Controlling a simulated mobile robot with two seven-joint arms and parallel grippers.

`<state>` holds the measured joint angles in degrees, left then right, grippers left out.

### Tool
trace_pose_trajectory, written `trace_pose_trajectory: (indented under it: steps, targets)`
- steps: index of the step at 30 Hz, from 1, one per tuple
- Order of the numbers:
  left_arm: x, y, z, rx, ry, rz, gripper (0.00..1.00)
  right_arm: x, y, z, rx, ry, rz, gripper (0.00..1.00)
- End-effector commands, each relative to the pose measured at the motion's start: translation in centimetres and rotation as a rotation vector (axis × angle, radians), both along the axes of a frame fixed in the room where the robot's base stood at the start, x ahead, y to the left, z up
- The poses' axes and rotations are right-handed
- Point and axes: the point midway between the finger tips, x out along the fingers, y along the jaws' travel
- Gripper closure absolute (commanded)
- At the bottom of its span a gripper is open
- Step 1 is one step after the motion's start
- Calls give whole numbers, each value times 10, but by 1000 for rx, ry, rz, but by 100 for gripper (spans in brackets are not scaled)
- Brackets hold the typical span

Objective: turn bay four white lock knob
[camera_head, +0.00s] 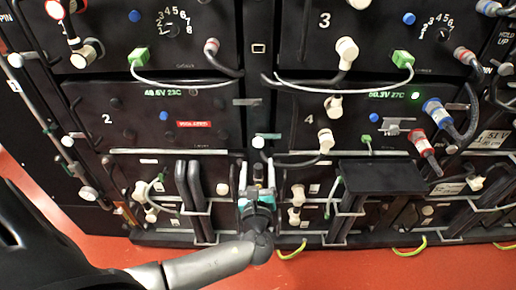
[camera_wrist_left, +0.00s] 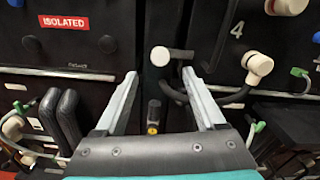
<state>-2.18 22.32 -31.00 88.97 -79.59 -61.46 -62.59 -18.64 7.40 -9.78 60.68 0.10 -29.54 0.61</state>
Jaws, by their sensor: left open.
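Bay four is a dark panel marked 4 (camera_head: 309,118) with a lit display, right of the centre post. A small round white knob (camera_head: 258,142) sits on the post at its left edge; it also shows in the left wrist view (camera_wrist_left: 160,56). A white elbow connector (camera_head: 325,139) with a black cable is on the panel, also in the wrist view (camera_wrist_left: 257,66). No label shows which is the lock knob. My left gripper (camera_head: 257,166) is open and empty, just below the post knob. In the wrist view the knob lies beyond and between its fingertips (camera_wrist_left: 160,74).
A red "ISOLATED" label (camera_head: 195,124) marks bay two on the left. Black cables run near the post. A dark shelf (camera_head: 383,177) juts out at the lower right. Black handles (camera_head: 188,186) stand left of my gripper. The floor (camera_head: 400,268) is red.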

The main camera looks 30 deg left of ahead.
Motion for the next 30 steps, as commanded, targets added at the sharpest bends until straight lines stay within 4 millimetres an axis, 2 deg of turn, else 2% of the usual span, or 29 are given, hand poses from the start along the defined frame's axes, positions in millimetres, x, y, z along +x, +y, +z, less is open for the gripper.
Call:
trace_pose_trajectory:
  steps: [6,15,22,30]
  targets:
    - [30,18,-1,2,-1,0,28,14,11,9,11,-4,-1,50]
    - [61,38,-1,0,-1,1,28,28,23,26,23,-4,-2,50]
    - [73,45,0,0,0,1,28,34,28,35,28,-4,-3,50]
    - [75,46,0,-1,1,1,28,34,28,37,27,-2,-3,50]
